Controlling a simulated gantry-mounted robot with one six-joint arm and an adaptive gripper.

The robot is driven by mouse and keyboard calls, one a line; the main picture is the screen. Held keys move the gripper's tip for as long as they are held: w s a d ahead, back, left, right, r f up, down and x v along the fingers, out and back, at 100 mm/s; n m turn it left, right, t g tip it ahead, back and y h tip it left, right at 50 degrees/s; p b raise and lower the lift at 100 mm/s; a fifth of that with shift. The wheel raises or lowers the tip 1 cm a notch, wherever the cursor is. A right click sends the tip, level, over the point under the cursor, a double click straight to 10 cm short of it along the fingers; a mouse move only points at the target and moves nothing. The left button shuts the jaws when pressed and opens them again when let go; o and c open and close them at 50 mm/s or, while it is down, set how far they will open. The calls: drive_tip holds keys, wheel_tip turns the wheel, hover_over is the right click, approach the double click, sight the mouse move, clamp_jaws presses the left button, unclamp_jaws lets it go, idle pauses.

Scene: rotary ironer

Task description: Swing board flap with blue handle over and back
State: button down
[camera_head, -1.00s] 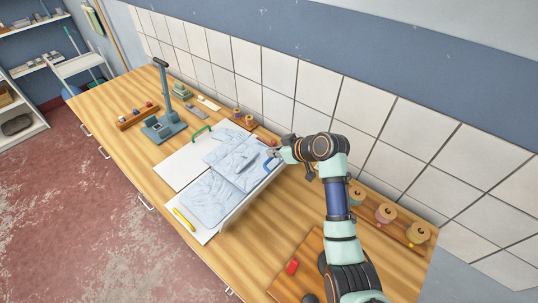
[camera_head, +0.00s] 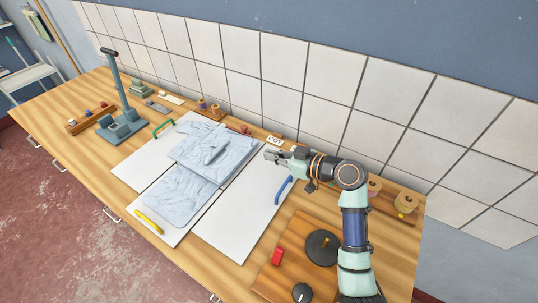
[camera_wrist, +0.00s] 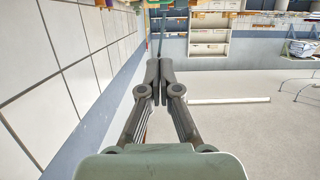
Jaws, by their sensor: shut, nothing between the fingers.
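The white board flap (camera_head: 242,215) lies flat on the bench, on the right side of the folding board. Its blue handle (camera_head: 283,190) is on its right edge. My gripper (camera_head: 270,154) is above and behind the blue handle, apart from it, on the wall side. In the wrist view its two fingers (camera_wrist: 160,82) are together with nothing between them. A light blue folded garment (camera_head: 182,190) lies on the middle of the board. The left flap (camera_head: 146,164) is flat, with a green handle (camera_head: 162,127).
The tiled wall (camera_head: 310,75) is close behind my gripper. A grey stand (camera_head: 120,115) is at left.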

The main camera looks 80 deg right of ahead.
idle(0.4)
wheel_tip(320, 180, up, 4)
drive_tip(key=p, duration=0.3)
drive_tip(key=s+a+f+b, duration=0.2)
drive_tip(key=s+f, duration=0.3)
drive_tip(key=s, duration=0.4)
drive_tip(key=shift+a+b, duration=0.3)
drive_tip(key=shift+a, duration=0.2)
drive_tip(key=shift+f, duration=0.1)
